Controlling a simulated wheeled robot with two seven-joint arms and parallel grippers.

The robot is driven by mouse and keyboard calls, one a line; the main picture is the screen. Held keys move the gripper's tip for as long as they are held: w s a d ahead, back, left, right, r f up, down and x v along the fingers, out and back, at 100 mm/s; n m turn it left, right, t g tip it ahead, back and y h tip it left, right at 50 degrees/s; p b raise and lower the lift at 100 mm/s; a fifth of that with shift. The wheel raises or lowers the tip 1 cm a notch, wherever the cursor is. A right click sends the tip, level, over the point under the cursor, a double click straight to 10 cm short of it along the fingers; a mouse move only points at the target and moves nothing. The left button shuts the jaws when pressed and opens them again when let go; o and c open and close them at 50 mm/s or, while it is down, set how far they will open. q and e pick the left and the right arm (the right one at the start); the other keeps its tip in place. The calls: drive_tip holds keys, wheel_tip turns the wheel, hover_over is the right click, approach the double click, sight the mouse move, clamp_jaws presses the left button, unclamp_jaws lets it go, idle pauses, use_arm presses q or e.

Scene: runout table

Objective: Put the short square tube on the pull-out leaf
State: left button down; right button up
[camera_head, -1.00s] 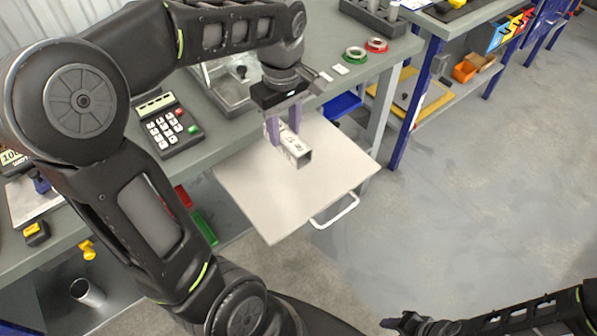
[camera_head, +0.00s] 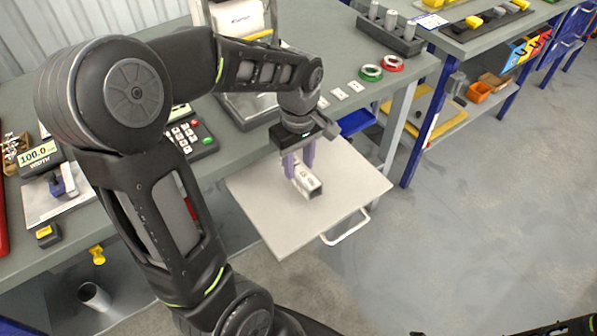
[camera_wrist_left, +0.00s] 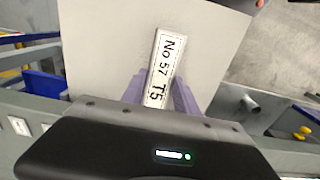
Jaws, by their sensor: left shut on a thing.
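The short square tube (camera_head: 307,183) is a light metal piece with a printed label; in the left wrist view the tube (camera_wrist_left: 162,65) reads "No 57 T5". My left gripper (camera_head: 298,166) is shut on it, with purple fingers on either side. The tube is over the pull-out leaf (camera_head: 268,212), a pale flat board with a white handle (camera_head: 346,228) at its front. The leaf also fills much of the left wrist view (camera_wrist_left: 105,40). I cannot tell whether the tube touches the leaf. My right gripper cannot be made out at the bottom right edge.
The grey bench holds a keypad (camera_head: 192,138), green (camera_head: 370,73) and red (camera_head: 391,64) rings, and a block with metal cylinders (camera_head: 390,32). A blue bin (camera_head: 357,122) is beside the leaf. Most of the leaf around the tube is bare.

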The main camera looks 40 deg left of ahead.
sight(299, 168)
use_arm(q)
drive_tip(key=shift+f, duration=1.75)
drive_tip(key=shift+f, duration=0.2)
drive_tip(key=c, duration=0.9)
unclamp_jaws()
drive_tip(key=shift+r, duration=0.1)
wheel_tip(299, 168, up, 12)
drive_tip(key=shift+r, duration=0.15)
